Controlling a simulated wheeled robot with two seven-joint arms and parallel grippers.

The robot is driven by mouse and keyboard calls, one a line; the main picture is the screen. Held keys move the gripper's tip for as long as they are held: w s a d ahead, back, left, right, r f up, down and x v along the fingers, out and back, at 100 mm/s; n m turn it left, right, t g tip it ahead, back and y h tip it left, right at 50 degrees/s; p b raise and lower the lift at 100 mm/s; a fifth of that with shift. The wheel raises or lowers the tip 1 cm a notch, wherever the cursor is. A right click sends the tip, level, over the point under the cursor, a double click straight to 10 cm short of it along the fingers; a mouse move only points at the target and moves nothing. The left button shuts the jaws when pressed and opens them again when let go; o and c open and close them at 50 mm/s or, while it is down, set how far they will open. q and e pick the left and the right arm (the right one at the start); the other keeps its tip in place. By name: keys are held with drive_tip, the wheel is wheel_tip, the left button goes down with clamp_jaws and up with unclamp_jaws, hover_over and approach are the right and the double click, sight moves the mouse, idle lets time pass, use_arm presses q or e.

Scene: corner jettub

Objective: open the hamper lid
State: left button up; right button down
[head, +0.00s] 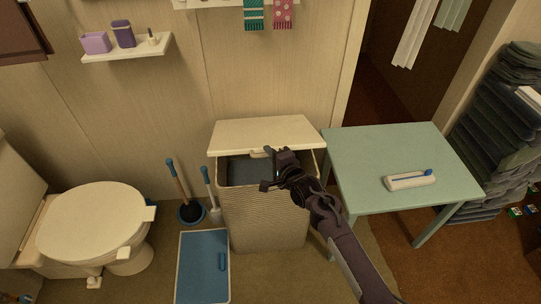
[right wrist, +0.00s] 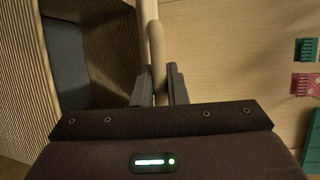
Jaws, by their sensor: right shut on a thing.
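The hamper (head: 265,217) is a cream woven box against the back wall. Its pale lid (head: 262,133) is tilted up and partly open, with a dark gap showing the inside below its front edge. My right gripper (head: 268,168) is at the lid's front edge, shut on the lid handle (head: 258,153). In the right wrist view the fingers (right wrist: 160,88) stand on either side of the rounded handle bar (right wrist: 157,50). That view also shows the lid (right wrist: 225,55) to the right and the hamper's dark interior (right wrist: 105,45) to the left. My left gripper is not in view.
A green table (head: 390,155) with a white and blue object (head: 410,180) stands close on the right. A toilet (head: 92,222), plunger (head: 190,210) and blue mat or scale (head: 202,268) are left. A wall shelf (head: 128,48) hangs upper left.

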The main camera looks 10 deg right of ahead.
drive_tip(key=shift+w+r+m+g+h+p, duration=0.15)
drive_tip(key=shift+w+r+g+p, duration=0.2)
drive_tip(key=shift+w+r+p, duration=0.55)
drive_tip(key=shift+w+r+m+g+h+p, duration=0.1)
drive_tip(key=shift+w+r+g+p, duration=0.25)
drive_tip(key=shift+r+p, duration=1)
drive_tip(key=shift+w+r+m+g+h+p, duration=0.15)
drive_tip(key=shift+w+r+g+p, duration=0.15)
drive_tip(key=shift+w+r+p, duration=0.6)
drive_tip(key=shift+s+r, duration=0.2)
drive_tip(key=shift+s, duration=0.05)
drive_tip(key=c, duration=1.5)
unclamp_jaws()
drive_tip(key=shift+o, duration=0.2)
drive_tip(key=v, duration=0.7)
drive_tip(key=shift+s+d+p, duration=0.25)
drive_tip(key=shift+s+p, duration=0.05)
drive_tip(key=shift+s, duration=0.05)
drive_tip(key=shift+r, duration=0.1)
